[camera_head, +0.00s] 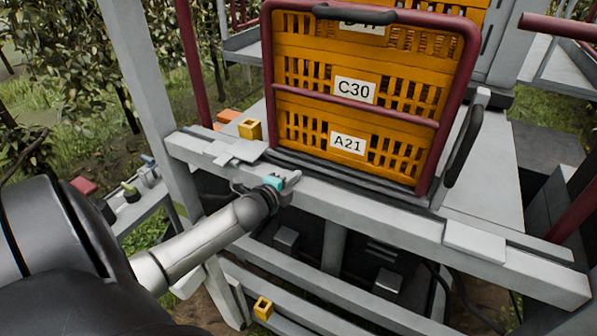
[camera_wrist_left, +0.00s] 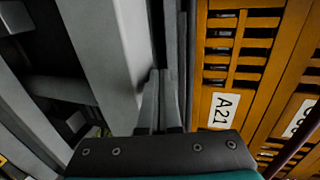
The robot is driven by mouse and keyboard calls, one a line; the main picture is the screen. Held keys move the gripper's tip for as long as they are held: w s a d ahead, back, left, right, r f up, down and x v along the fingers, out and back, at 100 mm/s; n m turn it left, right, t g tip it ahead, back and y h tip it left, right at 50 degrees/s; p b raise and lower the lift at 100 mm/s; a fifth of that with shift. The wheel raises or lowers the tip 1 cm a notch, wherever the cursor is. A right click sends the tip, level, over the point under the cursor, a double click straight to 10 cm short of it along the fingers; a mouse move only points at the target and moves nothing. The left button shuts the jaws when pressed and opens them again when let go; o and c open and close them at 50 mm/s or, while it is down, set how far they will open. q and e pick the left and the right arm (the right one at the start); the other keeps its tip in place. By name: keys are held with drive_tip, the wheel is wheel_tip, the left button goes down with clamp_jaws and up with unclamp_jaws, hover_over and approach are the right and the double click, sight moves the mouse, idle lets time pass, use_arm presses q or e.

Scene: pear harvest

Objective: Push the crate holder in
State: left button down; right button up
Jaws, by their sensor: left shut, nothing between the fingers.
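The crate holder is a dark red tube frame (camera_head: 470,75) with a crossbar, around a stack of orange crates (camera_head: 310,110) labelled A21, C30 and a partly covered top label. A black handle (camera_head: 355,14) sits on its top bar. My left gripper (camera_head: 294,177) is shut and empty at the grey front beam, below and left of the A21 crate. In the left wrist view its fingers (camera_wrist_left: 161,78) are together, pointing along the dark rail strip beside the A21 crate (camera_wrist_left: 222,110). I cannot tell whether they touch the rail. My right gripper is not in view.
The grey front beam (camera_head: 380,212) runs across below the crates. A black lever handle (camera_head: 463,146) stands right of the holder. A yellow block (camera_head: 250,129) sits on the platform at left. Another dark red bar (camera_head: 560,26) is at far right.

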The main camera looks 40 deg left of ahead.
use_arm(q)
drive_tip(key=shift+w+a, duration=0.15)
drive_tip(key=shift+w, duration=0.5)
drive_tip(key=shift+w+a, duration=0.15)
drive_tip(key=shift+w, duration=0.45)
